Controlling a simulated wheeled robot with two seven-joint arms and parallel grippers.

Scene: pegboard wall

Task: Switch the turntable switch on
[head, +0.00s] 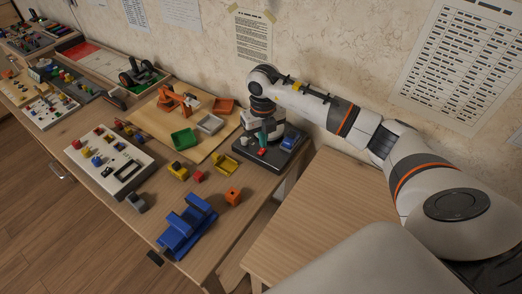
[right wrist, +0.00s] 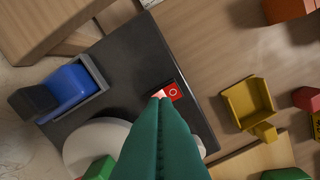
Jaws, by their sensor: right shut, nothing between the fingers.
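The turntable is a dark flat base (head: 246,149) near the right end of the workbench, and it fills much of the right wrist view (right wrist: 125,60). A small red rocker switch (right wrist: 173,91) with a white ring mark sits near the base's edge; it also shows as a red spot in the head view (head: 262,151). My right gripper (right wrist: 158,100) has its green fingers pressed together and empty. Their tips are at the switch's left end and hide part of it; I cannot tell whether they touch. In the head view the right gripper (head: 264,137) points down over the base. My left gripper is not seen.
A blue part (right wrist: 68,88) stands on the base beside the switch, and a pale round disc (right wrist: 82,148) lies behind the fingers. A yellow holder (right wrist: 248,103) is on the bench nearby. A blue stand (head: 187,228) and orange block (head: 233,196) sit in front.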

